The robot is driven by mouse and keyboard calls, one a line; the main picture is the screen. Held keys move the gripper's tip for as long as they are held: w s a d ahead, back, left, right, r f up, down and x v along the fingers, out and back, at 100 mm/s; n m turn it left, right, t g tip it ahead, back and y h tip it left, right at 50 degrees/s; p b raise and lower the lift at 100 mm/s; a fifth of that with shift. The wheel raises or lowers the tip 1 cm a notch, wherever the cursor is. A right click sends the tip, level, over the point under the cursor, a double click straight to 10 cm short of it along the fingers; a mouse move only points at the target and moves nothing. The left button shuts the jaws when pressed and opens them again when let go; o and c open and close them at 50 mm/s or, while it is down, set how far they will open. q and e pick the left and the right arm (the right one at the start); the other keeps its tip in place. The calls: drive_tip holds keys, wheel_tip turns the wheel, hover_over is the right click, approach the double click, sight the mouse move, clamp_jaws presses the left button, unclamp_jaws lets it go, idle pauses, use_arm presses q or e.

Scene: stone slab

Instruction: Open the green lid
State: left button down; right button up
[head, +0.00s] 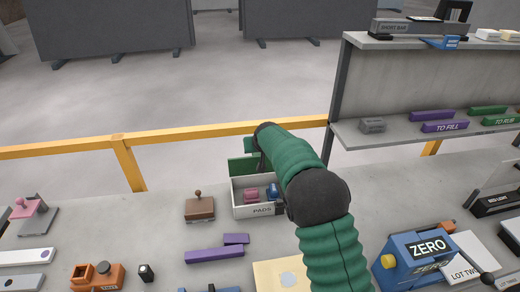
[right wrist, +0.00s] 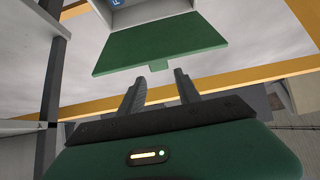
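The green lid (head: 243,168) stands raised at the back of the white box (head: 252,211) marked PADS. The box is open at the top and shows pink and blue pieces inside. In the right wrist view the lid (right wrist: 158,48) is a flat green panel with a small tab on its near edge. My right gripper (right wrist: 157,78) is open and empty. Its two fingers point at the lid edge, with the tab just ahead of the gap and apparently clear of both. In the head view my right arm hides part of the box and the fingers. My left gripper is not in view.
A brown stamp-like block (head: 200,207) and purple bars (head: 215,254) lie left of the box. A blue ZERO device (head: 412,262) stands right of my arm. A grey shelf (head: 420,133) rises at right. A yellow rail (head: 190,133) runs behind the slab.

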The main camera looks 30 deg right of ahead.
drive_tip(key=b+v, duration=0.1)
drive_tip(key=v, duration=0.7)
drive_tip(key=shift+s+a, duration=0.1)
drive_tip(key=shift+s, duration=0.05)
drive_tip(key=s+a+f+n+g, duration=0.1)
drive_tip(key=s+a+f, duration=0.3)
drive_tip(key=s, duration=0.7)
drive_tip(key=s+a+f+n+g+y, duration=0.1)
drive_tip(key=s+a+f+g, duration=0.2)
drive_tip(key=s+f, duration=0.5)
drive_tip(key=s+a+f+n+g+y, duration=0.1)
drive_tip(key=s+a+f, duration=0.4)
drive_tip(key=s, duration=0.9)
drive_tip(key=shift+s+a+f+g, duration=0.2)
drive_tip(key=shift+s+f+g, duration=0.2)
drive_tip(key=shift+f, duration=0.05)
